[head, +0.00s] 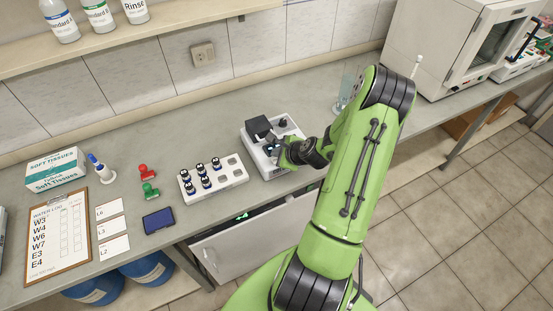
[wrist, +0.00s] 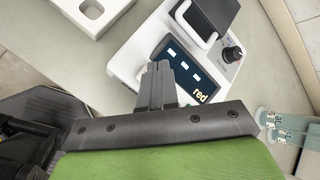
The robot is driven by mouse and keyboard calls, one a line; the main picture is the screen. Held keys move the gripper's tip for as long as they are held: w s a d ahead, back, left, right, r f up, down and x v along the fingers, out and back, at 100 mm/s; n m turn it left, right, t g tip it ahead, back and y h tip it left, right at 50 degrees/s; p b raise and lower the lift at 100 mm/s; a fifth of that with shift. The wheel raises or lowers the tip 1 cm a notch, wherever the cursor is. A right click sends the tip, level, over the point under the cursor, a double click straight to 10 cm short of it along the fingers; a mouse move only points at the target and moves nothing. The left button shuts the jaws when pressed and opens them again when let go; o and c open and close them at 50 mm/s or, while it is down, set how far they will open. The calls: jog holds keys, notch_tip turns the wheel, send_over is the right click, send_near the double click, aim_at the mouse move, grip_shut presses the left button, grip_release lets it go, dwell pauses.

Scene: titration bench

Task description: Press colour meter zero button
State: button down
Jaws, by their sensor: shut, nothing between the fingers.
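The colour meter (head: 252,140) is a white box with a dark lid block on the bench, right of the vial rack. In the wrist view the meter (wrist: 148,48) shows a dark display panel (wrist: 188,68) with several pale marks and the word "red", and a black knob (wrist: 232,54). My gripper (wrist: 159,68) is shut and empty, its fingertips at the near left edge of the display panel. I cannot tell whether they touch the meter. No button can be clearly made out; the fingers hide part of the front.
A white rack (head: 235,175) with several dark-capped vials stands left of the meter. A white oven-like cabinet (head: 435,40) stands right.

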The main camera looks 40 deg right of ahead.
jog(key=shift+f+b, duration=0.4)
jog(key=shift+f, duration=0.05)
jog(key=shift+f+b, duration=0.35)
jog(key=shift+f, duration=0.1)
dwell(0.4)
jog(key=shift+r, duration=0.15)
jog(key=shift+r+p, duration=0.7)
jog(key=shift+r, duration=0.1)
notch_tip(320, 180, up, 5)
jog(key=p, duration=0.4)
jog(key=shift+r, duration=0.1)
dwell(0.6)
